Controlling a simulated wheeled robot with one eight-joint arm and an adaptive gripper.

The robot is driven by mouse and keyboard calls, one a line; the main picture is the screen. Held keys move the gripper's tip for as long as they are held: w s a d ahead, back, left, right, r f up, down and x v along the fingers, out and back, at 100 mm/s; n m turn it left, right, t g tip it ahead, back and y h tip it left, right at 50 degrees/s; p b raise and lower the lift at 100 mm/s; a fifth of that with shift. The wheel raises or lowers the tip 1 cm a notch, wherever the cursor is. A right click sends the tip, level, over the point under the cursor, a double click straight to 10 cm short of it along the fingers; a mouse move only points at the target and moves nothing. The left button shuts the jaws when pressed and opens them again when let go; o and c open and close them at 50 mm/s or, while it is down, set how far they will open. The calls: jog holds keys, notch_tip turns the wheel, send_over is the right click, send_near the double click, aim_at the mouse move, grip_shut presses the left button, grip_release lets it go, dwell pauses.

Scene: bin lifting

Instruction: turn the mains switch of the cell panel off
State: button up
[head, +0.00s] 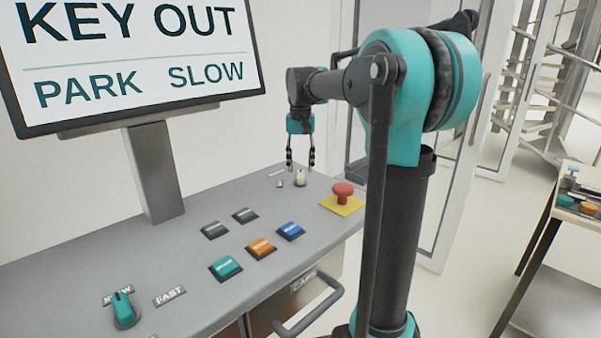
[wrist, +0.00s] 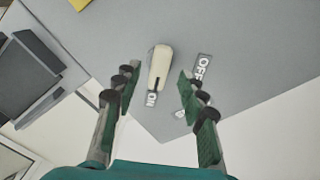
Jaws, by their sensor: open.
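The mains switch is a cream lever knob (head: 300,178) near the far right end of the grey panel (head: 190,236). In the wrist view the cream lever (wrist: 160,65) has one end at the ON label (wrist: 151,99). The OFF label (wrist: 202,68) lies to its right. My gripper (head: 300,165) points down over the switch, with its fingers apart. In the wrist view my gripper (wrist: 156,80) has a finger on each side of the lever, with gaps on both sides. I cannot tell how far above the panel the tips are.
A red stop button (head: 343,190) on a yellow plate is close by. Green (head: 226,267), orange (head: 261,247) and blue (head: 290,230) buttons are nearer. A teal selector (head: 124,309) sits at SLOW. A monitor (head: 135,60) reading KEY OUT, PARK, SLOW stands on the panel.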

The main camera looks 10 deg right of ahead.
aim_at(300, 174)
jog(key=shift+f, duration=1.55)
grip_shut()
